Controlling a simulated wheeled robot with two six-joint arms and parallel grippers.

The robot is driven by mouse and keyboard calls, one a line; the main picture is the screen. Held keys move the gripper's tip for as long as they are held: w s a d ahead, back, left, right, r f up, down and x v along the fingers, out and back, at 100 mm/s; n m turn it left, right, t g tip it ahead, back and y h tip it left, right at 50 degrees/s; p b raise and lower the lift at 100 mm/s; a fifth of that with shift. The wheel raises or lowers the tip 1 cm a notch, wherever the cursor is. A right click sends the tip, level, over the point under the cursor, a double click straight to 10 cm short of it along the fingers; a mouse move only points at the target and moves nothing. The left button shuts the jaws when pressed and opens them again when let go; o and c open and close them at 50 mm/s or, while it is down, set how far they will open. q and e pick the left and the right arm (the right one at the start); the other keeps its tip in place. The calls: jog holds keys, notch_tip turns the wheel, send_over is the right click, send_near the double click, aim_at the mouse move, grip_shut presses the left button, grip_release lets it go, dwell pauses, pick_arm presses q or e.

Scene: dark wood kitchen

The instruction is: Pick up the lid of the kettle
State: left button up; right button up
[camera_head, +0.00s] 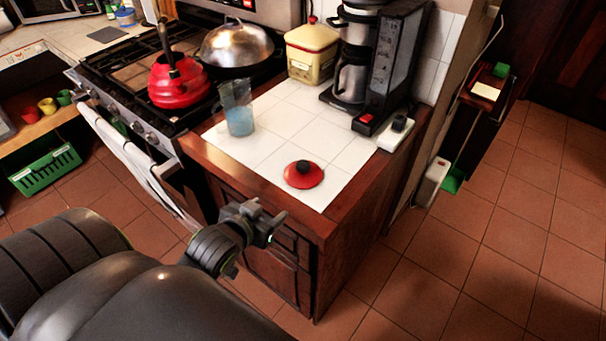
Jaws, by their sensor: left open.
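The kettle lid (304,175) is a red disc with a black knob. It lies knob up on the white tiled counter (345,185), near the counter's front corner. The red kettle (180,88) with a black handle stands on the stove to the left. My left gripper (272,227) is open and empty. In the picture it is just below and left of the lid, in front of the counter's wooden edge, apart from the lid. My right gripper is out of view.
A clear cup with blue contents (238,110) stands left of the lid. Behind are a yellow canister (312,52), a black coffee maker (375,70) and a small white device (397,133). A domed pan (236,47) sits on the stove (125,75). The tiles around the lid are clear.

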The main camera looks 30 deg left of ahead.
pick_arm(q)
notch_tip(320, 180, up, 6)
jog(key=d+t, duration=0.1)
jog(key=t, duration=0.1)
jog(key=p, duration=0.1)
send_near(299, 169)
jog(key=shift+h, duration=0.3)
jog(key=x, duration=0.6)
jog(key=shift+w+d, duration=0.15)
jog(key=shift+w, duration=0.15)
jog(key=shift+a+p+x, duration=0.2)
jog(key=shift+p+x, duration=0.1)
jog(key=shift+x, duration=0.95)
jog(key=shift+a+p+x, duration=0.15)
jog(key=shift+p+x, duration=0.15)
jog(key=shift+x, duration=1)
jog(key=shift+s+f, duration=0.1)
jog(key=shift+f, duration=0.05)
jog(key=c, duration=1.2)
jog(key=shift+o, duration=0.2)
